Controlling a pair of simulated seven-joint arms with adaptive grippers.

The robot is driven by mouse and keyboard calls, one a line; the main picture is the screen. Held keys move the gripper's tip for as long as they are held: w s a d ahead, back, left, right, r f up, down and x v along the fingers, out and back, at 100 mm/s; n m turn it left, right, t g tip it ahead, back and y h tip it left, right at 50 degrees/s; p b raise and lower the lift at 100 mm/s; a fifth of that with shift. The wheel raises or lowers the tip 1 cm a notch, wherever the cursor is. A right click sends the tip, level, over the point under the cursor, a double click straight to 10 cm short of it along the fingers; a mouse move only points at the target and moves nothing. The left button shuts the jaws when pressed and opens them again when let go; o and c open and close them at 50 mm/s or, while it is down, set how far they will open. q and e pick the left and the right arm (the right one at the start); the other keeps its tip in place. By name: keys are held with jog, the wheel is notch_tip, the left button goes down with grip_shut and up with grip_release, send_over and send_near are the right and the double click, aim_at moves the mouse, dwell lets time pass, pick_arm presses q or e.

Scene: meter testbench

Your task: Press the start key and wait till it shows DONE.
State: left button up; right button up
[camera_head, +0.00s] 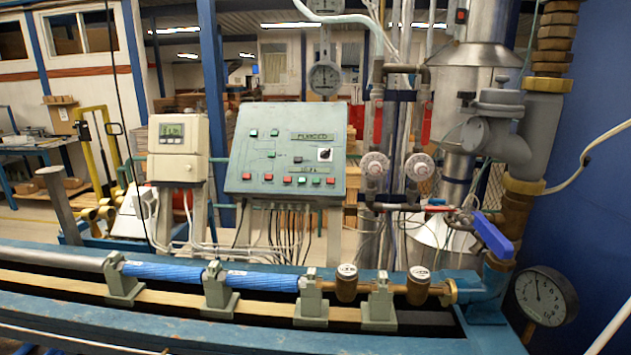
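A grey-green sloping control panel (240,177) stands behind the pipe rig, near the middle. It carries a lower row of red and green keys (302,180), more small keys above, a black rotary switch (324,154) and a dark label strip (316,135). I cannot tell which key is the start key. To its left is a cream box (178,165) with a small greenish display (171,130); its characters are too small to read. I cannot make out DONE anywhere. Neither of my grippers is in view, and nothing touches the keys.
A blue pipe (250,281) in grey-green clamps runs across the front, with two brass meters (347,282) (417,284). At the right are a blue-handled valve (492,235) and a pressure gauge (541,297). Cables hang below the panel. The space before the panel's face looks clear.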

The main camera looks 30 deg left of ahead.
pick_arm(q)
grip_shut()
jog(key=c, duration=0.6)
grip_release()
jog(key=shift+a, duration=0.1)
